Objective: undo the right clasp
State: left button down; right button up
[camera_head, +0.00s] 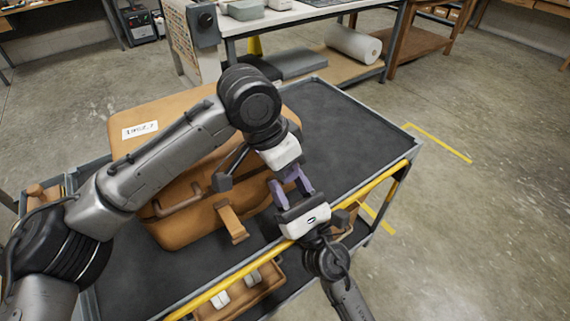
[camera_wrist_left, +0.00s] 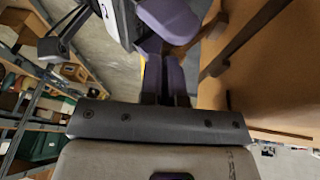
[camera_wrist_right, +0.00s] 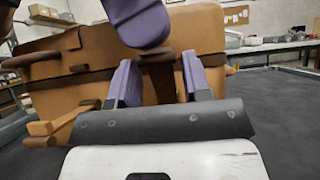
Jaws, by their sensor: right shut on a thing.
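A tan suitcase (camera_head: 160,108) lies shut on the cart; its front also shows in the right wrist view (camera_wrist_right: 205,42). My right gripper (camera_head: 290,187) is at the front right of the suitcase. In the right wrist view its purple fingers stand either side of the brown right clasp (camera_wrist_right: 160,78), shut on it. The clasp's upper end is partly hidden by a purple finger of my left gripper. My left gripper (camera_wrist_left: 165,75) reaches over the suitcase, close to the right one, fingers together with nothing visible between them. The left clasp (camera_head: 232,224) sticks out from the suitcase front.
The suitcase has a handle (camera_head: 178,201) and a white label (camera_head: 140,130). The dark cart top (camera_head: 345,120) is bare to the right. A yellow rail (camera_head: 375,181) runs along its front edge. A workbench (camera_head: 300,14) stands behind. The two grippers are very close together.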

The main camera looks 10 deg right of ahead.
pick_arm(q)
jog(key=shift+s+f, duration=0.1)
jog(key=shift+f, duration=0.3)
pick_arm(e)
jog(key=o, duration=1.3)
